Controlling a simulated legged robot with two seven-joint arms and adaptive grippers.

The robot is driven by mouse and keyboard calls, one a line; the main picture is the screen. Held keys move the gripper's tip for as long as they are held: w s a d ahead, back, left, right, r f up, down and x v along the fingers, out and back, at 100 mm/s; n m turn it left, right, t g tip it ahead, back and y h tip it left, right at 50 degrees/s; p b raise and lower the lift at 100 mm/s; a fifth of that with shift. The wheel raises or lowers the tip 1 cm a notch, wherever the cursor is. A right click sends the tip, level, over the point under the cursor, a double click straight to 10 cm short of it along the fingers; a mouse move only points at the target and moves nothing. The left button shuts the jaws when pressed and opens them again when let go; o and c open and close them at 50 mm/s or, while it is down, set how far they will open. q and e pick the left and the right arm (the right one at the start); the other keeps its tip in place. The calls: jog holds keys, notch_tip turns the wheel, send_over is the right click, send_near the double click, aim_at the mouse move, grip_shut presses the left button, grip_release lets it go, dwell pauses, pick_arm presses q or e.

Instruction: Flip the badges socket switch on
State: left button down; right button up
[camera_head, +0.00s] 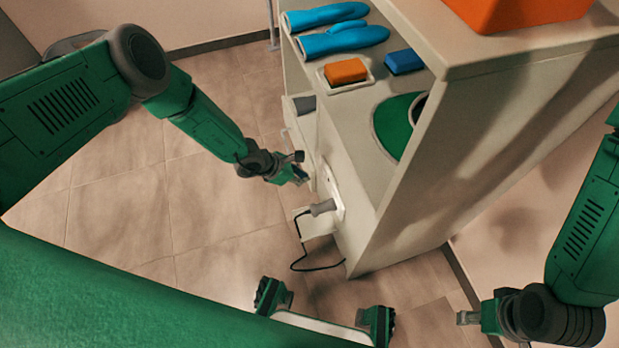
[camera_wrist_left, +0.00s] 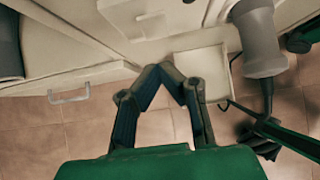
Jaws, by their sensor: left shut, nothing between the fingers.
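A pale socket plate (camera_head: 333,187) is on the side of the cabinet, with a grey plug (camera_head: 323,207) in its lower part. In the left wrist view the plug (camera_wrist_left: 257,40) is at the upper right, and the pale plate (camera_wrist_left: 150,18) is ahead of the fingers. My right gripper (camera_head: 466,318) is low at the right, far from the socket.
The cabinet (camera_head: 480,140) holds blue gloves (camera_head: 340,38), an orange sponge (camera_head: 346,70) and a blue sponge (camera_head: 404,61). An orange container (camera_head: 520,10) stands on top. A black cable (camera_head: 298,250) hangs from the plug past a white box (camera_head: 313,224). The tiled floor at left is clear.

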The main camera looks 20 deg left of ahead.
pick_arm(q)
jog(key=p+v, duration=0.5)
jog(key=v, duration=0.5)
jog(key=shift+d, duration=0.2)
jog(key=shift+a, duration=0.25)
